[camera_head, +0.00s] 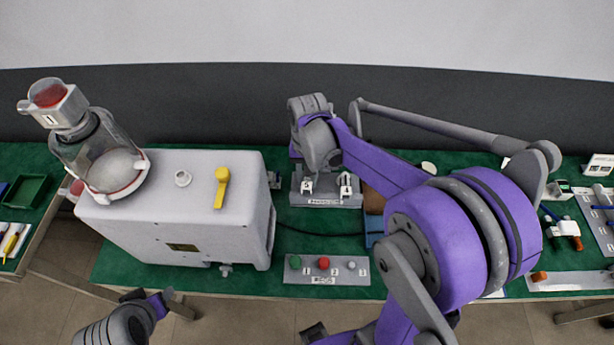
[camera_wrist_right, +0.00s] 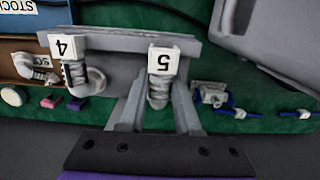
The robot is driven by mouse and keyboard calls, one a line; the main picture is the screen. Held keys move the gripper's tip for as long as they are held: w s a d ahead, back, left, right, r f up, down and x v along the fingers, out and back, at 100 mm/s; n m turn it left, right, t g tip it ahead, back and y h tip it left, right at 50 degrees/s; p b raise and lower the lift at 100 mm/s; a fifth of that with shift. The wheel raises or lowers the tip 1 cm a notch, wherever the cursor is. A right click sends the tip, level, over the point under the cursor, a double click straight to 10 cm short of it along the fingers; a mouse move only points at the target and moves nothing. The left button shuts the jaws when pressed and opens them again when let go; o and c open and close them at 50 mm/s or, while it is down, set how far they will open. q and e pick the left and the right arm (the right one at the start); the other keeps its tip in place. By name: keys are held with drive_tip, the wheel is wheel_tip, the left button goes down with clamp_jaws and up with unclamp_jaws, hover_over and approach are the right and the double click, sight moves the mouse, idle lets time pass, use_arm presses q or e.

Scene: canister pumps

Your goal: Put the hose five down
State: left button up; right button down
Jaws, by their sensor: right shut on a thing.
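Hose five, with a white tag marked 5 (camera_wrist_right: 163,62), shows in the right wrist view as a short grey ribbed piece. My right gripper (camera_wrist_right: 158,108) is shut on it, one finger on each side. In the head view its tag (camera_head: 307,186) is at the left part of a grey labelled rack (camera_head: 325,201), below my right gripper (camera_head: 315,172). I cannot tell whether the hose rests on the rack. Hose four (camera_wrist_right: 75,75), tagged 4, is beside it at the rack. My left arm's end (camera_head: 145,305) is at the bottom left; its fingers are not clear.
A white pump housing (camera_head: 150,230) with a clear canister (camera_head: 105,155) and yellow lever (camera_head: 221,187) stands left of the rack. A button panel (camera_head: 327,279) lies in front. A brown bin (camera_head: 373,201) is right of the rack.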

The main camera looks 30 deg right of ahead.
drive_tip(key=shift+s+f, duration=0.1)
drive_tip(key=shift+f, duration=0.2)
drive_tip(key=c, duration=0.6)
unclamp_jaws()
use_arm(q)
drive_tip(key=shift+s+f, duration=0.15)
drive_tip(key=shift+f, duration=0.1)
use_arm(e)
drive_tip(key=shift+r, duration=0.1)
drive_tip(key=shift+r, duration=0.3)
wheel_tip(320, 180, up, 12)
drive_tip(key=p, duration=0.1)
use_arm(q)
drive_tip(key=shift+w+r, duration=0.3)
drive_tip(key=shift+r, duration=0.3)
drive_tip(key=shift+w+r, duration=0.25)
drive_tip(key=shift+r, duration=0.35)
use_arm(e)
drive_tip(key=s+a+f+n+t, duration=0.6)
drive_tip(key=s+f, duration=0.1)
drive_tip(key=s, duration=0.4)
drive_tip(key=shift+a+t, duration=0.15)
drive_tip(key=shift+t, duration=0.15)
